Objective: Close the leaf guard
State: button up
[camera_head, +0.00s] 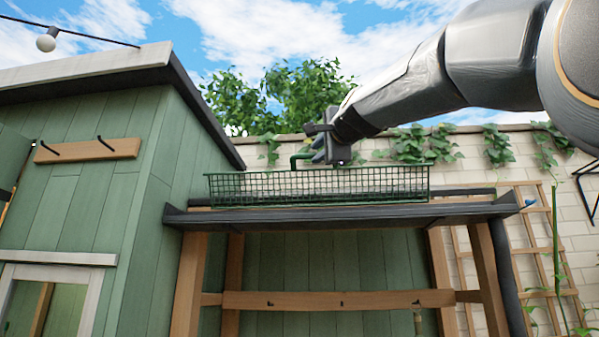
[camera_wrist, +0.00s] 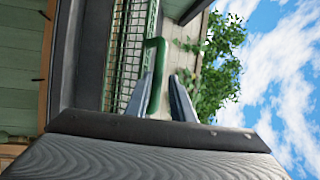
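The leaf guard (camera_head: 260,187) is a long green wire-mesh panel. It stands raised above the dark gutter (camera_head: 350,217) along the roof edge in the head view. In the wrist view its mesh (camera_wrist: 122,50) is at the left of the fingers. A green bent handle (camera_wrist: 156,70) sticks out from the guard. My gripper (camera_head: 316,153) is at the handle, above the middle of the guard. In the wrist view my gripper (camera_wrist: 164,90) has its two fingers apart, with the handle running between them and a gap towards the right finger.
A green shed (camera_head: 110,200) with an overhanging roof stands close at the left of the gutter. A wooden frame (camera_head: 340,299) is below. A brick wall (camera_head: 500,150) with ivy and a trellis (camera_head: 536,240) is behind. Open sky is above.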

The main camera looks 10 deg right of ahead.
aim_at(315, 154)
jog(key=shift+p+x, duration=0.8)
jog(key=shift+x, duration=1.2)
jog(key=shift+c, duration=0.5)
grip_shut()
